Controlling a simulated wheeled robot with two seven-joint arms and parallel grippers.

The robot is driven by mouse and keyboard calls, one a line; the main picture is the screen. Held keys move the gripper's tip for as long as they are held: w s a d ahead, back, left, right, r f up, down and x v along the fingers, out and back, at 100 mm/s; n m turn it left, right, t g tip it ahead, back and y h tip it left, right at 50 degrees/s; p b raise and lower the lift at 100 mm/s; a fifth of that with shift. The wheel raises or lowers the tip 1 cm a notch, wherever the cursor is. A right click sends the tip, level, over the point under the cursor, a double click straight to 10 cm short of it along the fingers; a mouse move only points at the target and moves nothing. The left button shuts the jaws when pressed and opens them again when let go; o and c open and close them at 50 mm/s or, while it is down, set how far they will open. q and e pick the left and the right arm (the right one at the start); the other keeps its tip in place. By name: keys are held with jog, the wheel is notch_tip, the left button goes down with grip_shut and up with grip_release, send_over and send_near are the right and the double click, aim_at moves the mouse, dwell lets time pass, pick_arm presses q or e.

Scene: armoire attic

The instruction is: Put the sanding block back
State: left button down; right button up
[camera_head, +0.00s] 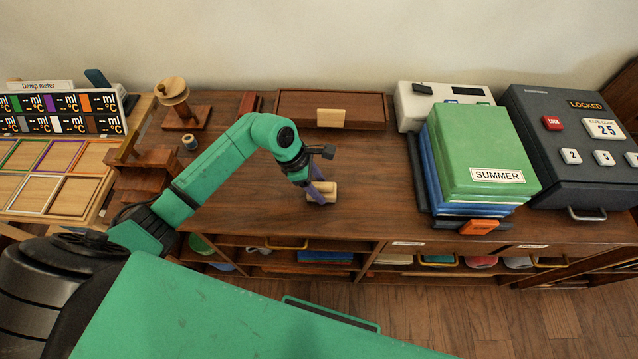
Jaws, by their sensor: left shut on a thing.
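My left gripper (320,191) reaches in from the left over the front middle of the wooden worktop (240,205). It is shut on a small pale beige block (329,188), which looks like the sanding block. The fingers hide part of the block. The block is low over the worktop, close to its front edge; I cannot tell whether it touches the wood. My right gripper is not in view.
A wooden box (362,108) with a pale front piece stands at the back. Green and blue books (480,150) and a dark locked case (560,130) stand right. A wooden spool stand (185,117) and damp meter (60,112) are left. Bare worktop lies around the gripper.

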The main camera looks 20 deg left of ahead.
pick_arm(q)
jog(key=shift+f, duration=0.15)
jog(key=c, duration=0.6)
grip_release()
jog(key=shift+b, duration=0.3)
jog(key=o, duration=0.4)
jog(key=shift+r+p, duration=0.2)
jog(key=shift+p, duration=0.1)
jog(key=shift+a+r, duration=0.2)
jog(key=shift+r, duration=0.1)
jog(key=b+v, duration=0.1)
jog(key=v, duration=1)
jog(key=shift+r+b, duration=0.15)
jog(key=shift+b, duration=0.2)
